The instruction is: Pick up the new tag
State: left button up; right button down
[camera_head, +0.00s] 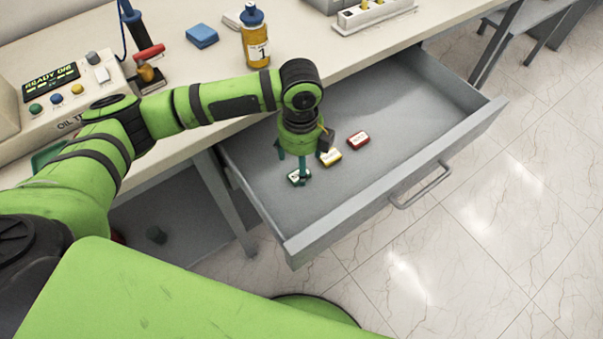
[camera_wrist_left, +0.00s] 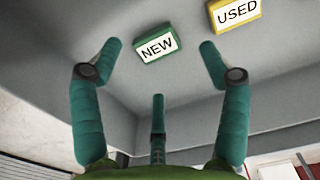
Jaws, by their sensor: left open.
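The new tag (camera_wrist_left: 156,46), a green block with a white face reading NEW, lies on the drawer floor. In the left wrist view it sits just beyond and between my left gripper's spread fingers (camera_wrist_left: 158,70). In the head view the tag (camera_head: 296,177) is partly hidden by my left gripper (camera_head: 297,172), which points down over it. The gripper is open, and I see nothing held in it. The yellow USED tag (camera_wrist_left: 236,14) lies to the right, near the right fingertip; it also shows in the head view (camera_head: 331,157). My right gripper is not in view.
The open drawer (camera_head: 400,193) has raised walls around the tags. A red tag (camera_head: 358,140) lies beyond the yellow one. The drawer's far right part is empty. On the bench above stand a bottle (camera_head: 255,40), a blue sponge-like block (camera_head: 202,36) and an oil tester (camera_head: 62,92).

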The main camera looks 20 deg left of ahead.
aim_at(298, 175)
pick_arm(q)
jog(key=f, duration=0.3)
jog(key=shift+s+a+f, duration=0.2)
jog(key=shift+f, duration=0.2)
jog(key=shift+w+f, duration=0.1)
jog(key=shift+f, duration=0.15)
jog(key=c, duration=1.1)
jog(key=shift+r, duration=0.1)
